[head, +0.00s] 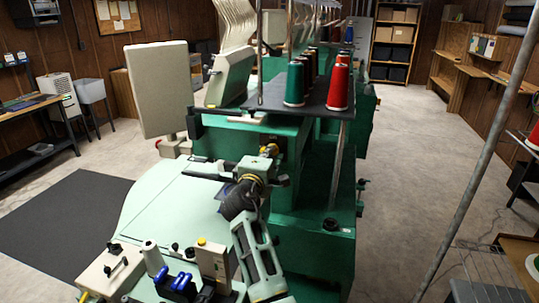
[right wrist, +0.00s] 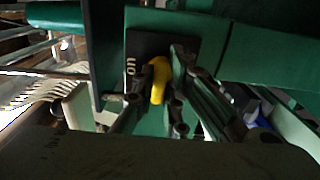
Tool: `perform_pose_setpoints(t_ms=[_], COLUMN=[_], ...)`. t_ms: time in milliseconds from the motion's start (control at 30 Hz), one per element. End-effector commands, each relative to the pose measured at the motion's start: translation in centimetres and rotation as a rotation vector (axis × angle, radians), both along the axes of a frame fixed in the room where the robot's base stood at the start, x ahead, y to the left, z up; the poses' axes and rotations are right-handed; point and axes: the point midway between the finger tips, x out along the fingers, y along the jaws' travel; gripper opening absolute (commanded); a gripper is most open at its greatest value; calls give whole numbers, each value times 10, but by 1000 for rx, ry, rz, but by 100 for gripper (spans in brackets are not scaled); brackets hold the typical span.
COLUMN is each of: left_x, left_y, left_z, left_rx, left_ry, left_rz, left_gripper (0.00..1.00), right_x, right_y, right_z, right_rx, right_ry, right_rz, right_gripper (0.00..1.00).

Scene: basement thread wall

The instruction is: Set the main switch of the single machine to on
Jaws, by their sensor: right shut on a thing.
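The machine (head: 255,135) is the green embroidery machine in the middle of the head view. Its main switch has a yellow knob (right wrist: 159,82) on a dark plate (right wrist: 145,46), with the word "on" printed sideways to the left of the knob in the right wrist view. In that view the knob's long side runs roughly up and down. In the head view the yellow knob is small and partly covered. My right gripper (head: 269,152) is at the machine's front face; in the right wrist view its fingers (right wrist: 166,78) are shut around the knob. My left gripper is not in view.
A pale green table (head: 165,210) extends in front of the machine. Green and red thread cones (head: 294,84) stand on a dark rack above the switch. A white panel (head: 160,88) stands at left. Concrete floor (head: 400,160) is open at right, crossed by a slanted grey pole (head: 465,180).

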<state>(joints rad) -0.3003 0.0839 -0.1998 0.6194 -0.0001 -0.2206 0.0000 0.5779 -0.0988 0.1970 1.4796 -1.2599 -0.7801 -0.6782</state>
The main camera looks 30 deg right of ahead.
Motion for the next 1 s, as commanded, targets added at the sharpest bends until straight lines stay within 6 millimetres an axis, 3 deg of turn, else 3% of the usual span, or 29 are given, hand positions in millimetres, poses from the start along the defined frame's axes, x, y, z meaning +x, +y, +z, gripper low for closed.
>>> perform_pose_setpoints(t_ms=[367,1000], left_x=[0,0], left_y=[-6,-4], left_z=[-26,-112], left_rx=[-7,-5], left_ry=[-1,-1], left_rz=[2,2], left_gripper=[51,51], right_x=[0,0], right_y=[-1,-1], right_z=[-4,-5], right_rx=[81,459], right_ry=[-99,-543], right_rz=[-3,-1], right_gripper=[0,0])
